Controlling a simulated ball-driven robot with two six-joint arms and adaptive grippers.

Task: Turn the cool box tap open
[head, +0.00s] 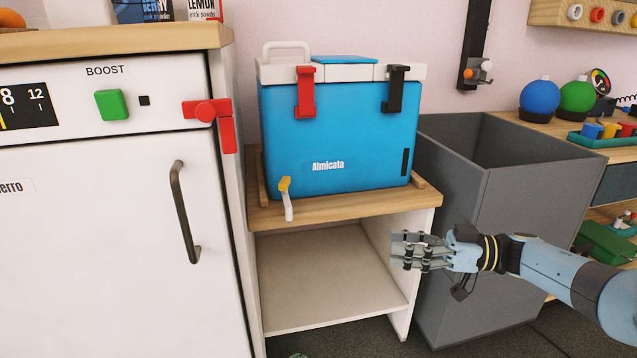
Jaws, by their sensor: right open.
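The blue cool box (340,130) with a white lid stands on a wooden shelf top (350,205) in the head view. Its tap (286,197) is at the lower left of the front face, with a yellow-orange lever on top and a pale spout pointing down past the shelf's front edge. My right gripper (398,250) is open and empty, pointing left, in front of the shelf unit's open compartment. It is lower than the tap and well to its right, not touching anything that I can see. My left gripper is not in view.
A white appliance (100,220) with a dark handle and a red latch (212,112) stands close on the left. A deep grey bin (490,220) stands right of the shelf unit. The space in front of the tap is clear.

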